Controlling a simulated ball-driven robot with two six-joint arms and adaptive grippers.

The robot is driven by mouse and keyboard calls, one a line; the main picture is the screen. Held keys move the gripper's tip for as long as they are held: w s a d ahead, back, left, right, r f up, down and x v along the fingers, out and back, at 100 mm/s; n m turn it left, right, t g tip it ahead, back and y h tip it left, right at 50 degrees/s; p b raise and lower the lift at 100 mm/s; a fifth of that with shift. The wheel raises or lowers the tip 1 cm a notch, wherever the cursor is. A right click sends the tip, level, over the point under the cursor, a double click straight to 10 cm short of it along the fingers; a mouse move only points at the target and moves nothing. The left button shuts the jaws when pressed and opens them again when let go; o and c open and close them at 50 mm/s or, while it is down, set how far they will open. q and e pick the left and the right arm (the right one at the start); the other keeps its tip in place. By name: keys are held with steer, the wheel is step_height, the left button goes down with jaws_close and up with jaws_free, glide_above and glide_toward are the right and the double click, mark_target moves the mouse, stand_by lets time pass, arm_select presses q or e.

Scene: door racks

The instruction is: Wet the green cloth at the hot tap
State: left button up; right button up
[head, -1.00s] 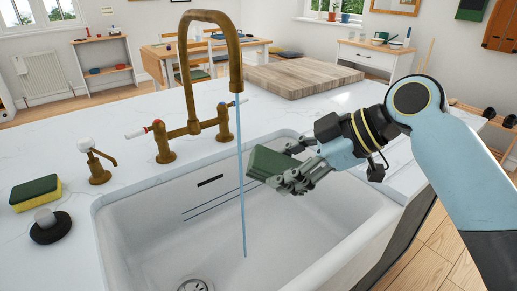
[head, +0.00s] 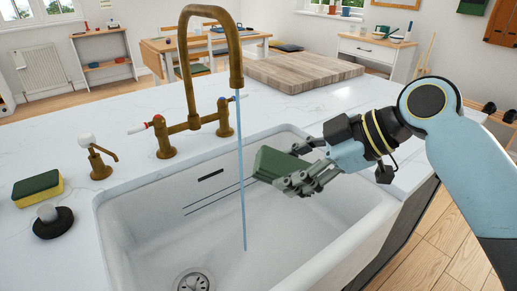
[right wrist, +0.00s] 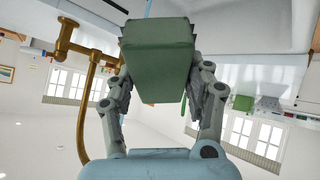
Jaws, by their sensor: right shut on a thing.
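My right gripper (head: 298,176) is shut on the green cloth (head: 276,164), a folded dark green block, and holds it above the sink. In the right wrist view the cloth (right wrist: 158,50) sits between the two fingers. The brass tap (head: 191,122) stands behind the sink, with a red-marked handle on the left (head: 143,126) and a blue-marked handle on the right (head: 233,99). A thin blue stream of water (head: 241,180) falls from the spout into the sink. The cloth is just right of the stream, seemingly apart from it. My left gripper is not in view.
The white sink (head: 345,222) has a drain (head: 194,281) at the bottom. A green and yellow sponge (head: 38,188), a dark round plug (head: 53,222) and a brass soap dispenser (head: 99,162) are on the left counter. A wooden board (head: 303,70) lies behind.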

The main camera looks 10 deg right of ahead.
stand_by(0.5)
steer(key=s+d+r+p, duration=0.2)
steer(key=s+r+p, duration=0.2)
steer(key=p, duration=0.1)
steer(key=shift+s, duration=0.3)
stand_by(0.4)
